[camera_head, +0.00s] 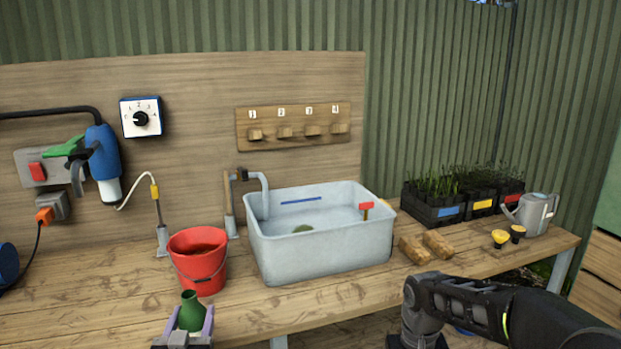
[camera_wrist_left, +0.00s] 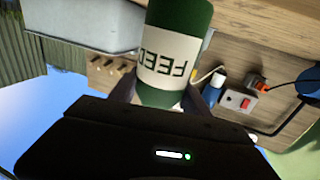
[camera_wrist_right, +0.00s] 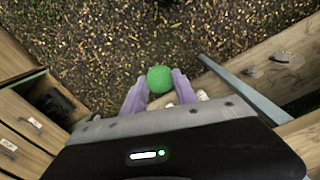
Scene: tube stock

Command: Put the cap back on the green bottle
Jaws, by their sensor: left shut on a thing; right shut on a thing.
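The green bottle (camera_head: 191,312) stands upright at the bottom left of the head view, and its neck is uncapped. My left gripper (camera_head: 184,328) is shut on its body. The left wrist view shows the bottle (camera_wrist_left: 170,70) close up with a white "FEED" label. My right gripper (camera_wrist_right: 160,90) is shut on a round green cap (camera_wrist_right: 160,79) and holds it over the ground beyond the bench. In the head view my right arm comes in at the lower right, and its fingers and the cap are out of frame.
A red bucket (camera_head: 198,262) stands just behind the bottle. A grey sink (camera_head: 320,255) with a tap is right of it. Two brown blocks (camera_head: 415,249), yellow-topped items (camera_head: 500,238), seedling trays (camera_head: 436,214) and a watering can (camera_head: 534,214) are on the right. Bare bench lies left of the bucket.

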